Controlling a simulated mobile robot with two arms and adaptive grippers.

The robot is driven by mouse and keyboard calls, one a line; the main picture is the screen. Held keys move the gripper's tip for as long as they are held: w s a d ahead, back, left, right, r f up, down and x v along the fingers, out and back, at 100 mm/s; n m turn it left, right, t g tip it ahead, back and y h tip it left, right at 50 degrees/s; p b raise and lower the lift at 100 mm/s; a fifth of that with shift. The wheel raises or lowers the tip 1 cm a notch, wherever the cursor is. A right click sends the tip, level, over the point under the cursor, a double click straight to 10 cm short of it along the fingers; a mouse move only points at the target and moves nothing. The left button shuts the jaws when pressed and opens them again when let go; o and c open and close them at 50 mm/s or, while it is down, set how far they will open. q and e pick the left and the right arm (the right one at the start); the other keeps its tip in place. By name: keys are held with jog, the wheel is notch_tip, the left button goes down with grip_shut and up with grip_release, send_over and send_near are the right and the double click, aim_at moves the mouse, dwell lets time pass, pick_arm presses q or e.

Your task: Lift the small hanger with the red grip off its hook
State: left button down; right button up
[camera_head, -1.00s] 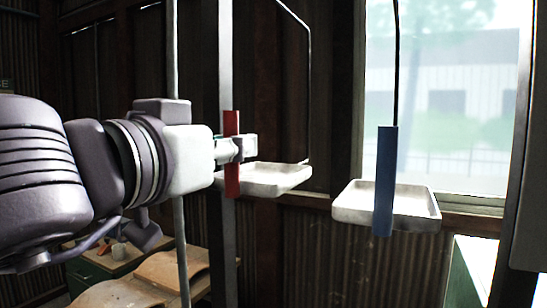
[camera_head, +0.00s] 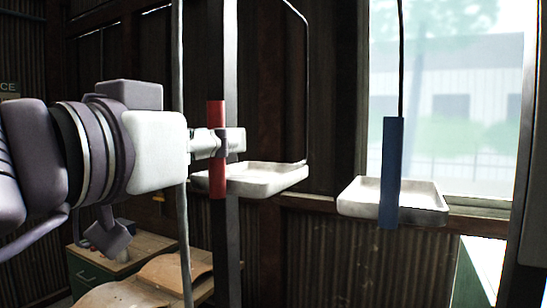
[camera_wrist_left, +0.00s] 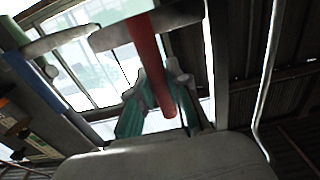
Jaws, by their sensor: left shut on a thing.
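The small hanger has a red grip (camera_head: 217,180), a thin dark wire frame (camera_head: 307,90) and a white tray (camera_head: 262,182) hanging level at its bottom. My left gripper (camera_head: 225,141) is shut on the red grip at about mid-height, with grip showing above and below the fingers. In the left wrist view the red grip (camera_wrist_left: 147,50) runs between the two fingers (camera_wrist_left: 158,100). The hook and the top of the hanger are out of the head view. My right gripper is not in view.
A second hanger with a blue grip (camera_head: 391,170) and white tray (camera_head: 425,200) hangs to the right, before a bright window (camera_head: 465,100). Upright metal posts (camera_head: 231,50) stand close by the red grip. A green cabinet (camera_head: 92,277) with curved tan pieces (camera_head: 165,275) is at lower left.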

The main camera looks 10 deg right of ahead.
pick_arm(q)
jog(key=shift+b+v, duration=0.35)
jog(key=shift+v, duration=0.95)
jog(key=shift+r, duration=0.15)
